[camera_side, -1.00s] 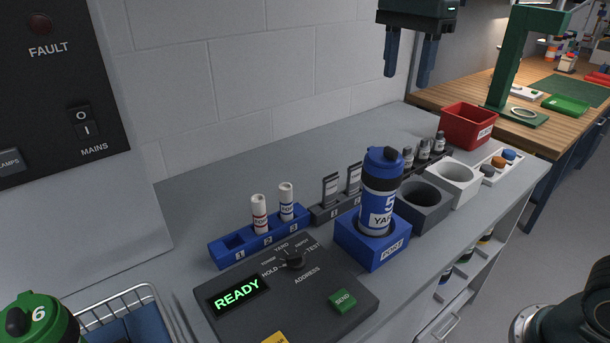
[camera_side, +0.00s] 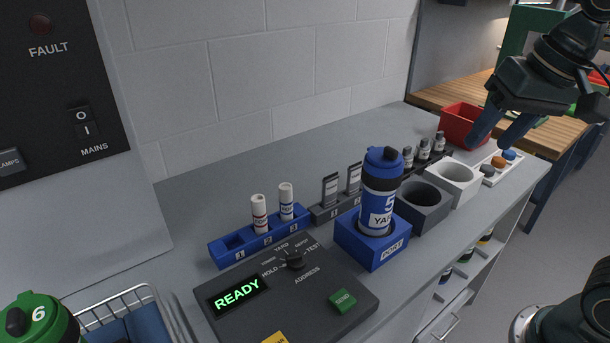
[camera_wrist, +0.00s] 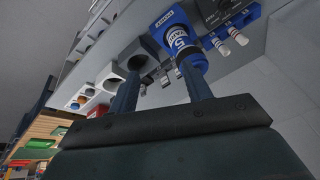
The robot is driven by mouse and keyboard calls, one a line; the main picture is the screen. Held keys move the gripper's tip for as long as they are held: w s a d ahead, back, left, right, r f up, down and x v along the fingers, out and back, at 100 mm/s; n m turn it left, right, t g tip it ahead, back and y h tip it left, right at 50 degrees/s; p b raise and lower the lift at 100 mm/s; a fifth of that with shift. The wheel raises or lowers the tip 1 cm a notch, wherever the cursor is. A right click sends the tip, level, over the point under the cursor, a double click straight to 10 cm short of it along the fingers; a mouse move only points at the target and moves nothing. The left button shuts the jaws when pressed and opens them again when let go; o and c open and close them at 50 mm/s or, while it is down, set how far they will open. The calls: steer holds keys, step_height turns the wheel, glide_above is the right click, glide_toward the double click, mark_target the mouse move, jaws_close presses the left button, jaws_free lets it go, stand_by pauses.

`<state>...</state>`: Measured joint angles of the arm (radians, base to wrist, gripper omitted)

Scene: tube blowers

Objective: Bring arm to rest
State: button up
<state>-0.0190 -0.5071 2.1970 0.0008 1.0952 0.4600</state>
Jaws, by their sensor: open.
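My gripper (camera_side: 496,137) is open and empty, raised above the right end of the bench in the side view. Its two fingers (camera_wrist: 165,92) show in the wrist view with nothing held between them. A blue canister marked 5 (camera_side: 381,190) stands upright in the blue port block (camera_side: 370,245), well to the left of my gripper. The canister also shows in the wrist view (camera_wrist: 180,40), beyond the fingers.
A control panel with a READY display (camera_side: 237,294) sits at the front of the bench. A dark cup (camera_side: 424,206), a white cup (camera_side: 454,182), a red bin (camera_side: 462,116) and a blue rack (camera_side: 258,241) stand along it. A green canister (camera_side: 45,325) is at lower left.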

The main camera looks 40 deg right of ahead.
steer(key=s+f+n+t, duration=0.1)
steer(key=s+f+n, duration=0.4)
steer(key=shift+d+f+t, duration=0.2)
steer(key=shift+t, duration=0.1)
steer(key=shift+o, duration=0.2)
stand_by(0.8)
